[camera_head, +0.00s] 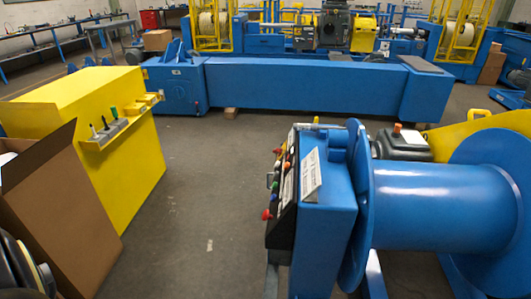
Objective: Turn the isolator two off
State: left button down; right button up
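No part is clearly marked as isolator two, so I cannot tell which one it is. A blue machine (325,225) stands right of centre, with a dark control panel (283,212) on its left side, seen at a steep angle. The panel carries several small coloured knobs or buttons. A red one (267,214) sits low on its edge, and another red one (278,151) sits near the top. A green one (275,187) is between them. Their positions cannot be read from here. Neither of my grippers is in view.
A yellow cabinet (135,168) with a small tray (118,128) of upright handles stands at left, behind an open cardboard box (60,220). A large blue spool (440,200) fills the right. A long blue machine bed (300,88) crosses the back. Bare floor (205,205) lies between cabinet and panel.

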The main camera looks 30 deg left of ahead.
aim_at(277, 150)
jog(key=u, duration=0.45)
jog(key=k, duration=0.55)
jog(key=u, duration=1.7)
jog(key=i, duration=1.6)
jog(key=u, duration=0.2)
jog(key=i, duration=1.4)
jog(key=z, duration=1.55)
jog(key=i, duration=0.6)
jog(key=z, duration=0.65)
